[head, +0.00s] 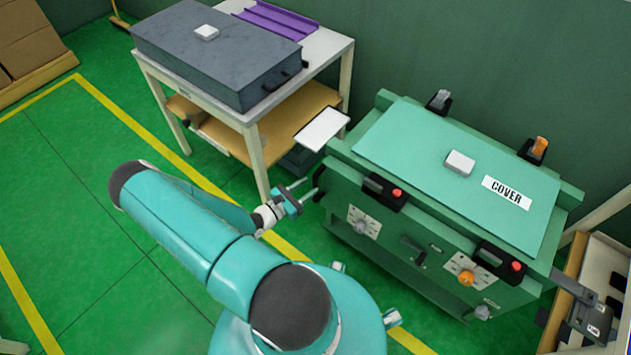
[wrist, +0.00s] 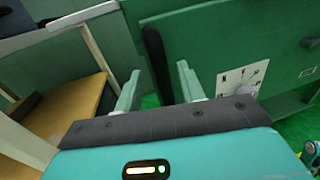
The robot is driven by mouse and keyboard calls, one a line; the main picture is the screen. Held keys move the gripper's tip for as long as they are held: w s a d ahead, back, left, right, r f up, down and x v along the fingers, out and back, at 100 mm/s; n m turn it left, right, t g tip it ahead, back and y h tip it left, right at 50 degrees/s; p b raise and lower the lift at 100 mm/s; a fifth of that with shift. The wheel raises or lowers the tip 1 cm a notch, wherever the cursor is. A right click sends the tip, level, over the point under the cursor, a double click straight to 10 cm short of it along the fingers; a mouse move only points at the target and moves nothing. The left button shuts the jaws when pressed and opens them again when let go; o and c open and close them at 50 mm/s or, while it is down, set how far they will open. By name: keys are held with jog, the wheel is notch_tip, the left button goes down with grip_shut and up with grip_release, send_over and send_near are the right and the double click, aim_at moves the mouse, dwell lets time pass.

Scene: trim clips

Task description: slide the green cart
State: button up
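The green cart (head: 345,205) is a boxy green unit at the right in the head view, with a lid labelled "COVER" (head: 507,192). A black upright handle (head: 319,184) is on its left end; the handle also shows in the wrist view (wrist: 156,60). My gripper (head: 306,190) is just left of the handle in the head view. In the wrist view my gripper (wrist: 158,78) has its two pale green fingers spread, and the handle shows in the gap between them. I cannot tell whether the fingertips reach around it. No contact is visible.
A white-topped table (head: 325,45) with a grey case (head: 215,60) and purple tray (head: 275,18) stands left of the cart. A white panel (head: 322,128) juts out between them. Another bench (head: 600,270) stands at the far right. Green floor (head: 70,170) is open at left.

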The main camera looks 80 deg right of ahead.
aim_at(315, 182)
jog(key=x, duration=0.4)
jog(key=shift+d, duration=0.1)
grip_shut()
